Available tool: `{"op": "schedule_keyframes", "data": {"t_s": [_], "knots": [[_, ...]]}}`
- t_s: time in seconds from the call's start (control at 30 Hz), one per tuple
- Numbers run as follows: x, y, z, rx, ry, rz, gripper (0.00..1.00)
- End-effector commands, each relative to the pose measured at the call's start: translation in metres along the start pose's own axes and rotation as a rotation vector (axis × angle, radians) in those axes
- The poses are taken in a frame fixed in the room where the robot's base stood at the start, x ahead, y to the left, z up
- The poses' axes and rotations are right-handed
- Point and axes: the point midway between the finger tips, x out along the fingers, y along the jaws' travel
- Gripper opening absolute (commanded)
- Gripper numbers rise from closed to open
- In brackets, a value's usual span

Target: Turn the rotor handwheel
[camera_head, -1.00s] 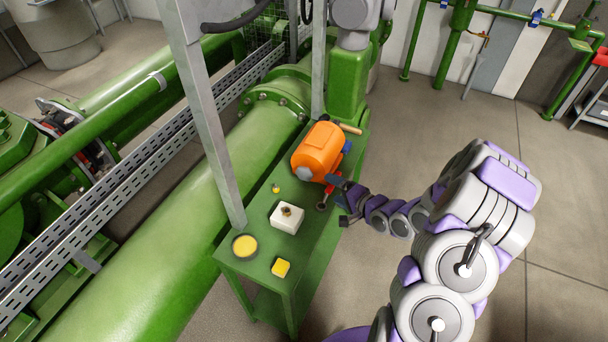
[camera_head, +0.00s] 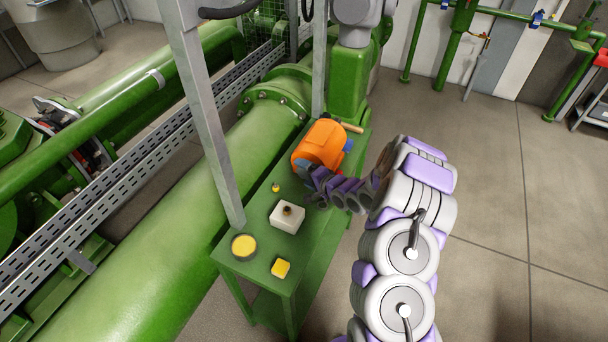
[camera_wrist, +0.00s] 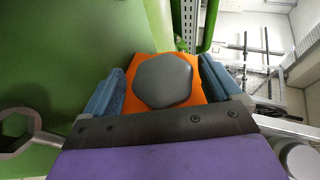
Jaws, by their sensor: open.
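The orange case (camera_head: 318,143) lies on the green table, and its front end is partly covered by my arm in the head view. In the wrist view, a grey six-sided knob (camera_wrist: 164,81), apparently the rotor handwheel, sits on the orange face (camera_wrist: 145,62). My gripper (camera_wrist: 163,76) is open, with one blue finger left of the knob and one right of it. I cannot tell whether the fingers touch the knob. In the head view my gripper (camera_head: 303,169) is at the near end of the case.
The green table (camera_head: 250,267) also holds a white block (camera_head: 287,220), a round yellow-topped dish (camera_head: 244,246), a yellow block (camera_head: 281,268) and a small yellow piece (camera_head: 276,188). A grey ring-ended tool (camera_wrist: 18,130) lies left of my gripper. A metal post (camera_head: 210,130) stands at the table's left edge.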

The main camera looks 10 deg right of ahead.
Motion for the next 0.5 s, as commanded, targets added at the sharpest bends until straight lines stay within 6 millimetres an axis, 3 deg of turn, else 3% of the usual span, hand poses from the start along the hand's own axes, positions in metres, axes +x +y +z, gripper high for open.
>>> {"op": "schedule_keyframes", "data": {"t_s": [0.13,0.43,0.5], "knots": [[0.0098,-0.0003,0.0004,0.0,0.0,-0.001,0.91],[0.0117,-0.001,-0.0001,0.0,0.001,-0.001,0.91],[0.0116,-0.001,-0.0001,0.0,0.001,-0.002,0.86]]}}
